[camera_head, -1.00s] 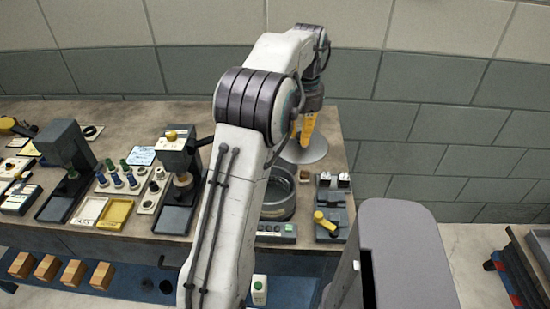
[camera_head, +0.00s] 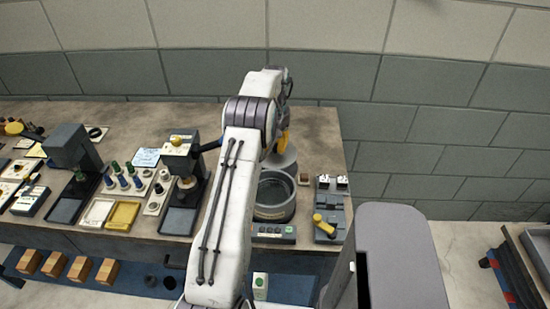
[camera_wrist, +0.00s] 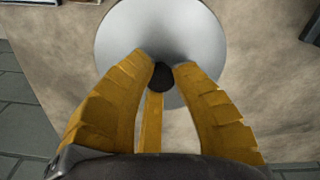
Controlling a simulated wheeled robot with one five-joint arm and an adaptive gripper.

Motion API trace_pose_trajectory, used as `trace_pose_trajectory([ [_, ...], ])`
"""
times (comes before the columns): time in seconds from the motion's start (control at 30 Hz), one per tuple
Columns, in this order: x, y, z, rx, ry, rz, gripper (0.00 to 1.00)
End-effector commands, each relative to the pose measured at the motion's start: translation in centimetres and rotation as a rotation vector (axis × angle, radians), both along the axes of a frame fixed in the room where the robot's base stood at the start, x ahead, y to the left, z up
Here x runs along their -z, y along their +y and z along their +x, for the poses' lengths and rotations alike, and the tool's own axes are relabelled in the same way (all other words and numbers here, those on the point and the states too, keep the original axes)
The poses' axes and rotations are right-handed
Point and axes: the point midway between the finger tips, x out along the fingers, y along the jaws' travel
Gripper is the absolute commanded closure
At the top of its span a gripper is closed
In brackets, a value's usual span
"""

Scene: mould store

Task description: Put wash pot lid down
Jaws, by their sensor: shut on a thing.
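The wash pot lid is a round, pale grey disc (camera_head: 285,160) with a dark knob. In the wrist view the lid (camera_wrist: 185,35) fills the upper middle. My gripper (camera_head: 283,147) has yellow fingers. In the wrist view the gripper (camera_wrist: 162,72) is shut on the lid's knob. The open wash pot (camera_head: 275,214) is a dark round tub on the bench, in front of the lid in the head view. The lid is behind the pot, over the back right of the bench. I cannot tell whether it touches the bench. My arm hides part of it.
The bench (camera_head: 320,130) is bare behind and right of the lid. A small brown block (camera_head: 304,179) is close to the pot's right. A grey fixture with a yellow handle (camera_head: 322,222) is further right. A control box (camera_head: 273,233) lies in front of the pot.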

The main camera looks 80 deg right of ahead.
Motion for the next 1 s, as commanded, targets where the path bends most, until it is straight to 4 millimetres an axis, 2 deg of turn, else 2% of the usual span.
trace_pose_trajectory([
  [0.27,1.8,0.0,0.0,0.002,0.0,0.0,1.0],
  [0.57,4.9,0.0,0.0,0.002,0.0,0.001,1.0],
  [1.0,5.5,0.0,0.0,0.002,0.0,-0.001,1.0],
])
